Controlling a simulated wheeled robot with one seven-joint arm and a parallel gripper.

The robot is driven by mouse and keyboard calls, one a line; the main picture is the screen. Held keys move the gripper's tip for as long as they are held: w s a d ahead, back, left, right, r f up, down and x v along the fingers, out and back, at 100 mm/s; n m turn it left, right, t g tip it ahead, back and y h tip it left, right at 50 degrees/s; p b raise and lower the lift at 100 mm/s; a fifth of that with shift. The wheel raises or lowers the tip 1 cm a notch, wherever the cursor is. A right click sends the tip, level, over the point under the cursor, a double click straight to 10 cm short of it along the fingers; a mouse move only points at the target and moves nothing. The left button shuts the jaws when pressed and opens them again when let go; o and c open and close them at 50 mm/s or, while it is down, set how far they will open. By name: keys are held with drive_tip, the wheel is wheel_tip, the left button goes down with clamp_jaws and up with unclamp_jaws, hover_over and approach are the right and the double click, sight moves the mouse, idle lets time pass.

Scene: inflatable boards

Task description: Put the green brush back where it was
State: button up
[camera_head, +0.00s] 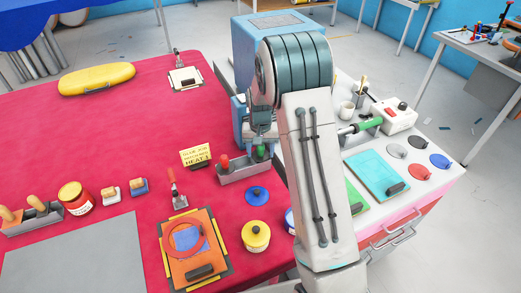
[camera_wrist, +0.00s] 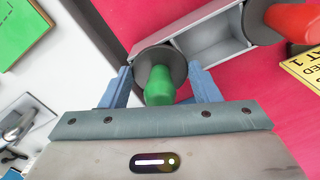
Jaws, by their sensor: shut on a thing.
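The green brush has a green handle and a dark round collar. In the wrist view the green brush (camera_wrist: 160,88) stands between the two blue fingers of my gripper (camera_wrist: 162,70), which is shut on it. In the head view the green handle (camera_head: 261,151) shows just below my gripper (camera_head: 258,138), at the right end of a grey holder (camera_head: 240,175). The wrist view shows the holder (camera_wrist: 185,42) with an open, empty-looking compartment beside the brush. The collar hides the brush's lower part, so I cannot tell how deep it sits.
A red brush (camera_head: 225,163) stands in the holder's other end. A yellow sign (camera_head: 196,155) is close on the left, with a red-handled scraper (camera_head: 175,190) below it. A blue lid (camera_head: 257,195) and yellow tin (camera_head: 256,236) stand in front. The white cabinet top is to the right.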

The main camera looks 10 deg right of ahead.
drive_tip(key=shift+s+f, duration=0.1)
drive_tip(key=shift+f, duration=0.25)
